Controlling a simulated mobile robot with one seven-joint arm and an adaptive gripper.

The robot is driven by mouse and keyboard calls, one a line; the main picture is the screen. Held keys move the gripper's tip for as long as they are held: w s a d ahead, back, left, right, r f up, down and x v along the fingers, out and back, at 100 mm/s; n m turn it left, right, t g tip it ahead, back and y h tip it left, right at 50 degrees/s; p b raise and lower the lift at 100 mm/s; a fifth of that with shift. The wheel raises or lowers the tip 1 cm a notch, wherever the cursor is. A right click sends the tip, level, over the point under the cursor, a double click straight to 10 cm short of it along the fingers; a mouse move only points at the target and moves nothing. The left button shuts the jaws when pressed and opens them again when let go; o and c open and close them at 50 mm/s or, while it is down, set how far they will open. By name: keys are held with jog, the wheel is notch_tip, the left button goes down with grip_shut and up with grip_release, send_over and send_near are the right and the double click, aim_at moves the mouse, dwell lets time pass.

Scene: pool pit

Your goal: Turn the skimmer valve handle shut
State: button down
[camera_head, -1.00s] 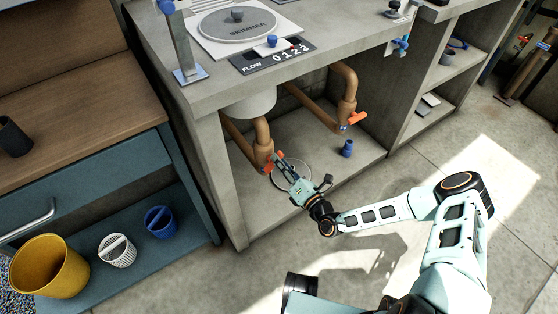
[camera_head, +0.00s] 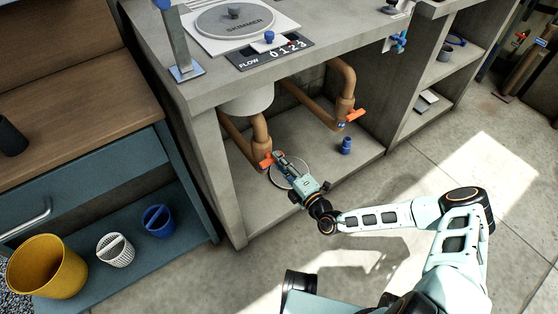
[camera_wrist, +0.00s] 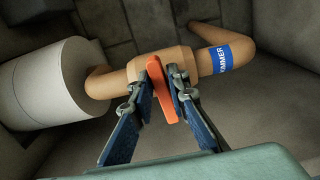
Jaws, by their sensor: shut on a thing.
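The skimmer valve handle is an orange lever on a tan pipe under the counter, at the left (camera_head: 264,163). In the wrist view the orange handle (camera_wrist: 160,90) stands between the two fingers, roughly across the pipe (camera_wrist: 193,64). A blue label (camera_wrist: 220,60), partly readable as "…IMMER", is on that pipe. My gripper (camera_head: 277,159) reaches into the bay from the right; in the wrist view its fingers (camera_wrist: 160,98) are closed on the handle. The fingers hide part of the handle in the head view.
A second orange handle (camera_head: 355,114) is on the right-hand pipe. A blue fitting (camera_head: 346,145) stands on the bay floor, right of my gripper. A white cylinder (camera_wrist: 48,84) is left of the valve. The concrete counter (camera_head: 225,90) overhangs the bay.

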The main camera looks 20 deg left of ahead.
jog(key=shift+s+a+f, duration=0.1)
jog(key=shift+s+a, duration=0.05)
jog(key=shift+s, duration=0.05)
dwell(0.3)
jog(key=c, duration=1.9)
grip_release()
jog(key=shift+w, duration=0.1)
jog(key=v, duration=1.2)
jog(key=shift+o, duration=0.7)
